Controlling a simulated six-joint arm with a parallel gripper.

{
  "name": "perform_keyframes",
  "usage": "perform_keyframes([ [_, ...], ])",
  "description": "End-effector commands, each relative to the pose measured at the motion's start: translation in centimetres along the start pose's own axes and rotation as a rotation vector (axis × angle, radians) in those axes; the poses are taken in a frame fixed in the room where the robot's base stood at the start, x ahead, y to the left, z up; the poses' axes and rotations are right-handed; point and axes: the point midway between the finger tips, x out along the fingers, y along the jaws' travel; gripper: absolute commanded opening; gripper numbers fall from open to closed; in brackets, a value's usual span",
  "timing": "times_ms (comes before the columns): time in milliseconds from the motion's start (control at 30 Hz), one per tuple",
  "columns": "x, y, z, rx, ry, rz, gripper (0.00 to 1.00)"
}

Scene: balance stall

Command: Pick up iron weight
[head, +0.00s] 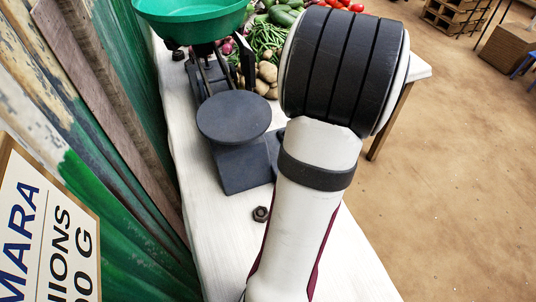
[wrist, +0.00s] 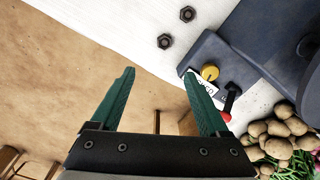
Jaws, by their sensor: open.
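Two dark hexagonal iron weights, one nearer (wrist: 164,41) and one farther (wrist: 187,14), lie apart on the white tabletop in the wrist view. In the head view one iron weight (head: 261,214) lies in front of the scale, and another dark piece (head: 178,55) sits at the back left by the green pan. My gripper (wrist: 159,73) is open and empty, its green fingers pointing toward the table's edge, with the nearer weight beyond the fingertips. My arm hides the gripper in the head view.
The blue-grey balance scale (head: 245,168) has a round plate (head: 234,117) and a green pan (head: 190,18). A yellow knob (wrist: 209,72) and a red-tipped lever (wrist: 226,116) are on its base. Potatoes (wrist: 280,132) lie beside it. The front table stretch is mostly clear.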

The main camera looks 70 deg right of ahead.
Motion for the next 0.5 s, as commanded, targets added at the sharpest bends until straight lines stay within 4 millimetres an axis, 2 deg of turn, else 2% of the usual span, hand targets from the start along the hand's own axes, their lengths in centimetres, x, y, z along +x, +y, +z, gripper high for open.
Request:
perform_keyframes([
  [67,0.8,0.0,0.1,-0.001,-0.004,0.001,0.79],
  [300,7.5,-0.1,0.3,-0.002,-0.008,0.002,0.79],
  [400,9.5,-0.1,0.3,-0.002,-0.006,0.001,0.79],
  [500,10.6,-0.2,0.3,-0.003,-0.005,0.001,0.79],
])
